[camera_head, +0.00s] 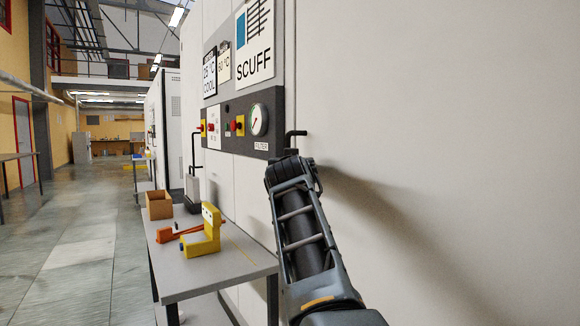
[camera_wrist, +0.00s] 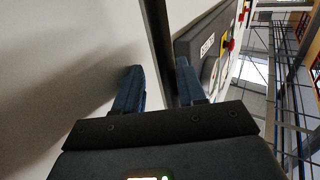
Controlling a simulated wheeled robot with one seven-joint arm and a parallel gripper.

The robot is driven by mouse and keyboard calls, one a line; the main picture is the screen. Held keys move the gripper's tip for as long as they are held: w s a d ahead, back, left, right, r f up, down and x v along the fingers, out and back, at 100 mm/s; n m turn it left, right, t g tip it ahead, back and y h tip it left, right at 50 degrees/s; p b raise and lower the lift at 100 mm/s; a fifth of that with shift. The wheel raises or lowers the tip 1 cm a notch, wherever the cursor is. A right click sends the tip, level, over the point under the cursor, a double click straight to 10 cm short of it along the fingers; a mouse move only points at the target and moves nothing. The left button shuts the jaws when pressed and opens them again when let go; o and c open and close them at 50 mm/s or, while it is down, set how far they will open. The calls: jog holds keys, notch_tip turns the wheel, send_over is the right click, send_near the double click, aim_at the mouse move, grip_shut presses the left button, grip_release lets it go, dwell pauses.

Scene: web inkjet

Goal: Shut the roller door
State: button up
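A large pale panel (camera_head: 440,90) fills the right of the head view; I cannot tell for sure whether it is the roller door. A black bent handle (camera_head: 296,134) sticks out at its left edge, beside the grey control panel. My gripper (camera_head: 290,158) is just below and in front of this handle; its fingers are hard to make out there. In the wrist view my gripper (camera_wrist: 158,74) has its two blue-grey fingers apart. A dark upright strip (camera_wrist: 158,30) shows between them. Whether the strip is the handle or a gap, and whether the fingers touch it, I cannot tell.
A control panel (camera_head: 244,146) with a gauge (camera_head: 258,120) and red-yellow knobs is left of the handle. Below it a grey table (camera_head: 230,268) holds a yellow fixture (camera_head: 203,238), an orange tool and a brown box (camera_head: 159,206). The floor to the left is open.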

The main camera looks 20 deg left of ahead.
jog(key=shift+d, duration=0.15)
jog(key=v, duration=0.7)
jog(key=shift+s+p, duration=0.4)
jog(key=shift+s, duration=0.05)
